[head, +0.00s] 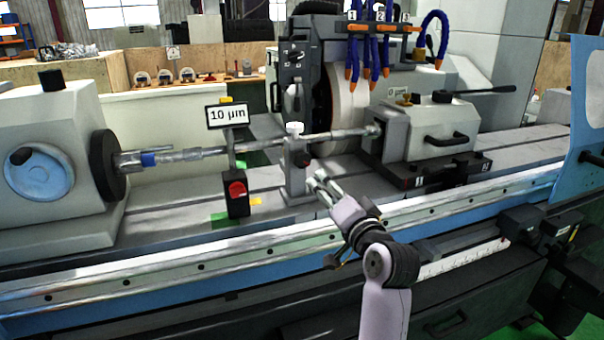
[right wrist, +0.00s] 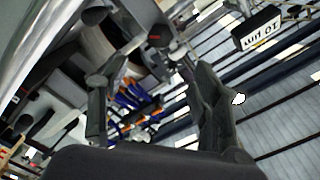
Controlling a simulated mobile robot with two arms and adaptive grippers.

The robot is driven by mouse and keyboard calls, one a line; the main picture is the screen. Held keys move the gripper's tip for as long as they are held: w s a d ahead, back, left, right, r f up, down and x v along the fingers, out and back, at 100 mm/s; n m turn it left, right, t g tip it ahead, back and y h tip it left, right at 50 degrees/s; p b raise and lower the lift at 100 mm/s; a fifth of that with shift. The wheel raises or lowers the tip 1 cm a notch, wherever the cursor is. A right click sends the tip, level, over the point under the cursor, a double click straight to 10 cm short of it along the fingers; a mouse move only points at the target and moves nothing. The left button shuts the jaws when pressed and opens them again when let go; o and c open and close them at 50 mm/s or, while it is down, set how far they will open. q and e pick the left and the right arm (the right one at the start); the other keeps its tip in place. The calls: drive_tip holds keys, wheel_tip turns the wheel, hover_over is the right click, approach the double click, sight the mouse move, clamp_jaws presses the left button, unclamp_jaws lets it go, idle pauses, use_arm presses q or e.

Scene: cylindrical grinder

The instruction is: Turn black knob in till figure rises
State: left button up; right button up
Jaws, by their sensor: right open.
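The black knob (head: 302,159) sits on the front of the grey upright rest (head: 298,183) that stands under the long shaft. A small reddish mark shows by it. My left gripper is out of view.
A shaft (head: 205,152) runs from the left headstock (head: 60,120) toward the right tailstock (head: 440,130). A black box with a red button (head: 237,190) stands left of the rest. Blue hoses with orange tips (head: 370,60) hang behind. A rail (head: 200,266) runs along the front.

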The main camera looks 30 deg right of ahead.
approach(303, 161)
drive_tip(key=p+x, duration=0.1)
drive_tip(key=x, duration=0.8)
drive_tip(key=shift+w+d+p, duration=0.1)
drive_tip(key=shift+w+p, duration=0.2)
drive_tip(key=shift+w, duration=0.1)
drive_tip(key=shift+w+d, duration=0.1)
drive_tip(key=shift+w, duration=0.35)
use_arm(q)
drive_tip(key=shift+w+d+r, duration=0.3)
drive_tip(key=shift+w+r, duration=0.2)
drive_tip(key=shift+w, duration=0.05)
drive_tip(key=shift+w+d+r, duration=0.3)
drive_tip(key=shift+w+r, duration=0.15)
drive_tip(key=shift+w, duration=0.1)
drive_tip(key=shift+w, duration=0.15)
use_arm(e)
drive_tip(key=shift+c, duration=0.5)
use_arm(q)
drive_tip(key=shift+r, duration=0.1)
use_arm(e)
drive_tip(key=c, duration=1.1)
